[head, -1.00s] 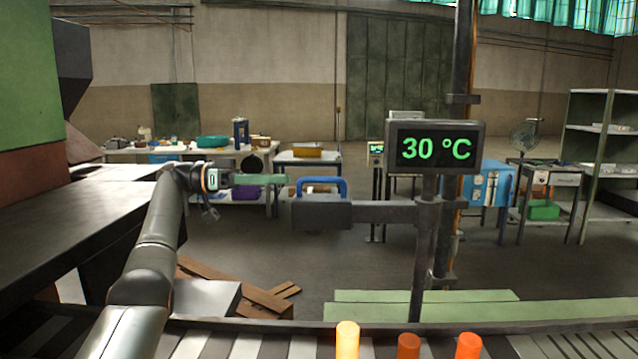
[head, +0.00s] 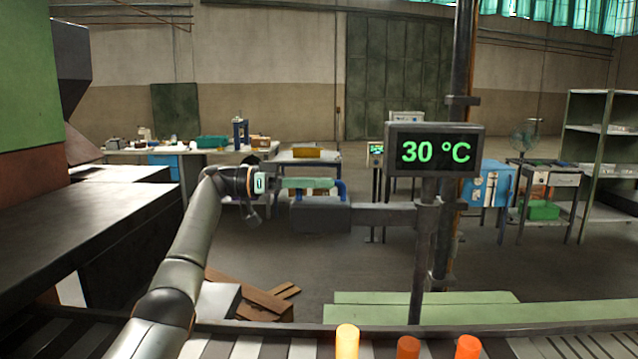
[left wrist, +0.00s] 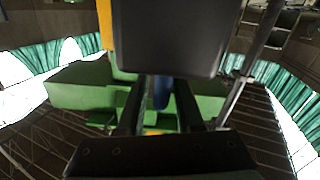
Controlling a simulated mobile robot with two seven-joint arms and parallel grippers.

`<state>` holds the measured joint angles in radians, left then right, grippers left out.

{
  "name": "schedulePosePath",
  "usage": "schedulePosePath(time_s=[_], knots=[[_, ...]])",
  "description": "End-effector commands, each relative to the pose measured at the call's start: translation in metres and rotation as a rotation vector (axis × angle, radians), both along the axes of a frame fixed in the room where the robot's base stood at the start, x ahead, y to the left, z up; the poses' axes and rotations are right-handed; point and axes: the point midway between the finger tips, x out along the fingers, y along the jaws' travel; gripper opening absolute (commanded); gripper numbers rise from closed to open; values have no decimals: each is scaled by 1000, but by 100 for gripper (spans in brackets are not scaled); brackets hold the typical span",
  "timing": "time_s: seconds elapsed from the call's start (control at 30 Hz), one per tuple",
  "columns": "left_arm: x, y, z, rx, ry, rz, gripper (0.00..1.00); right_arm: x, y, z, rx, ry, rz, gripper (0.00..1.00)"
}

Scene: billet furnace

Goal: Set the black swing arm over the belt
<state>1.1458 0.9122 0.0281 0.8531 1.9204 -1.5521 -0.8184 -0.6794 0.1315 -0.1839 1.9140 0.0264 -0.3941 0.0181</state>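The black swing arm (head: 385,214) reaches left from a dark post and ends in a dark block with a blue handle (head: 341,189) on top. My left gripper (head: 325,186) is level with the handle, its fingers covering most of it in the head view. In the left wrist view, the blue handle (left wrist: 162,92) shows between the two dark fingers, with small gaps beside it, so the gripper looks open around it. The dark block (left wrist: 170,38) fills the top there. The belt (head: 300,347) runs along the bottom of the head view. My right gripper is not in view.
Glowing billets (head: 347,341) stand on the belt at the bottom centre. A display (head: 434,150) on the post reads 30 °C. A dark bench (head: 90,225) flanks my arm on the left. Wooden planks (head: 255,300) lie on the floor; the floor beyond the swing arm is open.

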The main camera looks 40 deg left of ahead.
Motion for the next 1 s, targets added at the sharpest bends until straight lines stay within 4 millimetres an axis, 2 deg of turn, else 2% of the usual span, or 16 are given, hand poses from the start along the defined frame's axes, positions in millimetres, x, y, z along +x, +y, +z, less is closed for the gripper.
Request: schedulePosePath(time_s=[0.03, 0.3, 1.0], knots=[[0, 0, 0, 0, 0, 0, 28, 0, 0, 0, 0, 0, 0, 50], [0, 0, 0, 0, 0, 0, 0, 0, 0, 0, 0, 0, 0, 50], [0, 0, 0, 1, -1, 0, 0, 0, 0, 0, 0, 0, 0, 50]])
